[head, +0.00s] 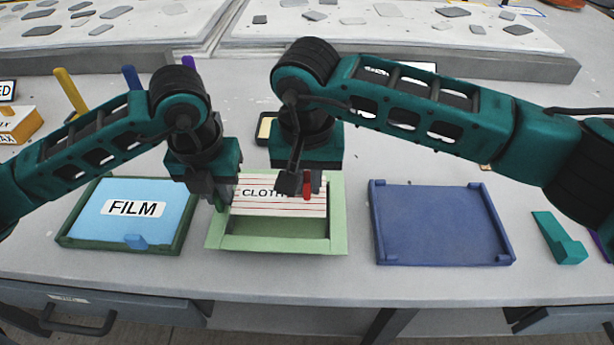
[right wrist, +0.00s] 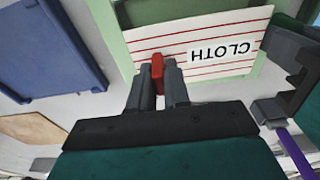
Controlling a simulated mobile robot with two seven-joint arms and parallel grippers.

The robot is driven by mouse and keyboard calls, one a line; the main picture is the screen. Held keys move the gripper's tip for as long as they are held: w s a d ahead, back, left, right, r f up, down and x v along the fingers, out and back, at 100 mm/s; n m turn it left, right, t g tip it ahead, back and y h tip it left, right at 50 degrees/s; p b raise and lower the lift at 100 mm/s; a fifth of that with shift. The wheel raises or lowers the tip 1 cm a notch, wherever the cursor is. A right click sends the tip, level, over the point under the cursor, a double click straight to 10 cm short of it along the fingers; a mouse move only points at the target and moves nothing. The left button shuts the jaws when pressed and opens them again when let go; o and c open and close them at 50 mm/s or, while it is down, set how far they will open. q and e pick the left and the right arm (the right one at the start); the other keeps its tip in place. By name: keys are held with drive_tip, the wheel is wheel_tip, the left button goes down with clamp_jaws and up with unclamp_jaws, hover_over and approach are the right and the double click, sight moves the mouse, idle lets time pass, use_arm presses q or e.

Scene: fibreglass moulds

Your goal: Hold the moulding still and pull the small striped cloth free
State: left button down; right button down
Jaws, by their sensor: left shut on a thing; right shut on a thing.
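The moulding (head: 276,246) is a pale green rectangular frame with a recess, near the front of the table. The small striped cloth (head: 265,208), white with red lines and the word CLOTH, covers the back part of its recess. My right gripper (head: 303,190) is shut on the red tab (right wrist: 157,70) at one side of the cloth. My left gripper (head: 220,197) is shut at the moulding's left side; its jaws hide the exact grip, apparently on the moulding's rim. The right wrist view also shows the cloth (right wrist: 205,45) and the moulding (right wrist: 112,35).
A dark green tray (head: 70,242) with a blue sheet labelled FILM stands at left. An empty blue tray (head: 440,225) stands at right, with a teal block (head: 558,238) beyond it. Upright yellow (head: 70,92) and blue pegs stand at back left. Bare table separates the trays.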

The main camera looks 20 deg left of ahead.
drive_tip(key=shift+r, duration=2.45)
use_arm(q)
drive_tip(key=c, duration=1)
unclamp_jaws()
drive_tip(key=shift+d, duration=0.1)
use_arm(e)
drive_tip(key=shift+a, duration=0.1)
drive_tip(key=shift+s, duration=0.1)
use_arm(q)
drive_tip(key=shift+d, duration=0.15)
use_arm(e)
drive_tip(key=shift+a, duration=0.1)
